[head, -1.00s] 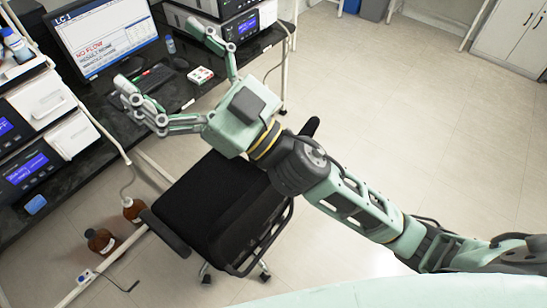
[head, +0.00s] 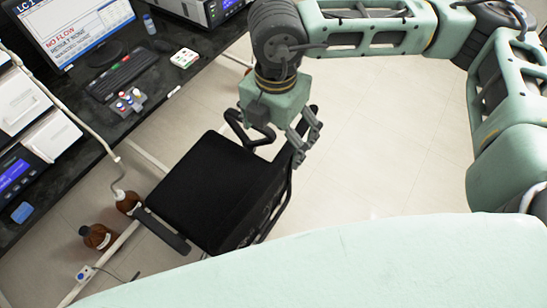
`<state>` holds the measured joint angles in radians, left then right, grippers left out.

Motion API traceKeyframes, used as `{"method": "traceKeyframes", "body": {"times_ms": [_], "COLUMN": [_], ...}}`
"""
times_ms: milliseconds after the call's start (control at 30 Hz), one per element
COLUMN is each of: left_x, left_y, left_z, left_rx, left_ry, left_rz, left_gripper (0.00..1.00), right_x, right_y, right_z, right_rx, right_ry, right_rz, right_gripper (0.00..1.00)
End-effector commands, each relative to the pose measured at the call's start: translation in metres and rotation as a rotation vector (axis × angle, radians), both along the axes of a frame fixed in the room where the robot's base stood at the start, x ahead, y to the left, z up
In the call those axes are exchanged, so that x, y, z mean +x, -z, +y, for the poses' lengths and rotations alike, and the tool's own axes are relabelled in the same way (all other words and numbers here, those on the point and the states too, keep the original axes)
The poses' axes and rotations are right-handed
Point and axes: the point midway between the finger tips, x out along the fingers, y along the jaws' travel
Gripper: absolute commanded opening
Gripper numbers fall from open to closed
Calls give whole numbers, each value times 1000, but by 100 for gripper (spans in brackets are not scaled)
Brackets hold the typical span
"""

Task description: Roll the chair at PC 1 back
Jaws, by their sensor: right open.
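The black office chair (head: 207,187) stands in front of the dark bench, below the monitor labelled LC 1 (head: 68,27). Its armrests flank the seat and its backrest is on the right side, seen edge-on. My right gripper (head: 306,142) is open and empty, pointing down at the chair's upper right, by the backrest and the far armrest. I cannot tell whether it touches the chair. The chair's base is mostly hidden under the seat. My left gripper is out of view.
The bench (head: 150,110) holds a keyboard (head: 123,75), a small rack of vials (head: 125,103) and instruments. Brown bottles (head: 98,236) stand on the floor left of the chair, near a white bench rail. The floor (head: 400,130) to the right is clear.

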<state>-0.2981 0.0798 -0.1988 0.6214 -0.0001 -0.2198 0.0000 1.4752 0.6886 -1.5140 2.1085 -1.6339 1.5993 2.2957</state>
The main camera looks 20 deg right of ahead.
Motion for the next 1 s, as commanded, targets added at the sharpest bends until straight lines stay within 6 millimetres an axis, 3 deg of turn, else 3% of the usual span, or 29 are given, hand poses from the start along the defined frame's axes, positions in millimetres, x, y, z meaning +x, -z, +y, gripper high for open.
{"method": "traceKeyframes", "body": {"times_ms": [267,467,700,833,1000], "left_x": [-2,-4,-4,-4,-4], "left_y": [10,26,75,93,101], "left_z": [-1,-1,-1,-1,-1], "left_rx": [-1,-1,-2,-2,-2], "left_ry": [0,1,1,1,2], "left_rz": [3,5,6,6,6], "left_gripper": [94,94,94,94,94], "right_x": [0,0,0,0,0], "right_y": [24,66,114,128,133], "right_z": [-3,-3,-2,-1,-1], "right_rx": [-11,-10,-6,-6,-7], "right_ry": [6,4,3,3,2], "right_rz": [-1,1,-1,-1,-2], "right_gripper": [94,94,94,94,94]}}
